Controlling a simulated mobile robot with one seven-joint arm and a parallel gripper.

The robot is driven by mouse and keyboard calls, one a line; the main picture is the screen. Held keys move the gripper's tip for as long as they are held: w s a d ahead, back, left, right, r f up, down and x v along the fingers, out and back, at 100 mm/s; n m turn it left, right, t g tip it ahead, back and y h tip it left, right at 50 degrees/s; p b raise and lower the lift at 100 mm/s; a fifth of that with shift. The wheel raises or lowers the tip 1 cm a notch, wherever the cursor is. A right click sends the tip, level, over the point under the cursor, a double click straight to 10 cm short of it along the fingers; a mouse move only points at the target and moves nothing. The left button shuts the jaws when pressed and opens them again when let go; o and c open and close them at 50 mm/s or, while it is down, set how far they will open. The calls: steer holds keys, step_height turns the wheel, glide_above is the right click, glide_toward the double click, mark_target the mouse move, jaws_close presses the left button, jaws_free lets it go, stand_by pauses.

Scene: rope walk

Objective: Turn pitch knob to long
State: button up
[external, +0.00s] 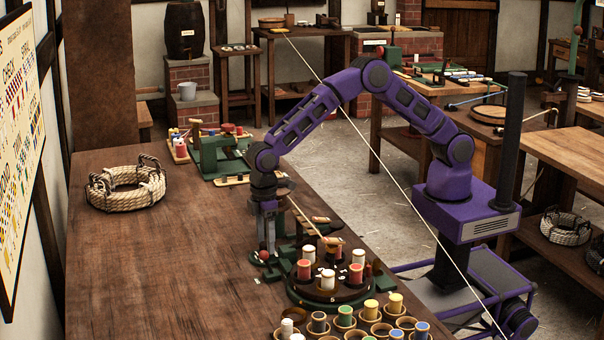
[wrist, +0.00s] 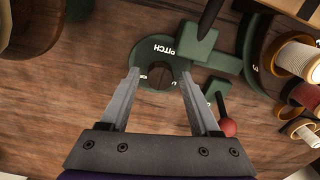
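In the external view my gripper (external: 267,247) is low over the table at the green machine, and the knob is hidden there.
A red ball-ended lever (wrist: 228,127) stands close right of the fingers. A round stand with spools (external: 328,290) is to the right, and cups of spools (external: 345,318) stand in front. A rope basket (external: 126,188) is at back left. The table's left side is clear.

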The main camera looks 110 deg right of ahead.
mark_target(265, 243)
steer(key=shift+o, duration=0.3)
steer(key=shift+r, duration=0.1)
step_height(265, 243, up, 17)
steer(key=p, duration=0.2)
steer(key=shift+r, duration=0.15)
steer(key=shift+d, duration=0.1)
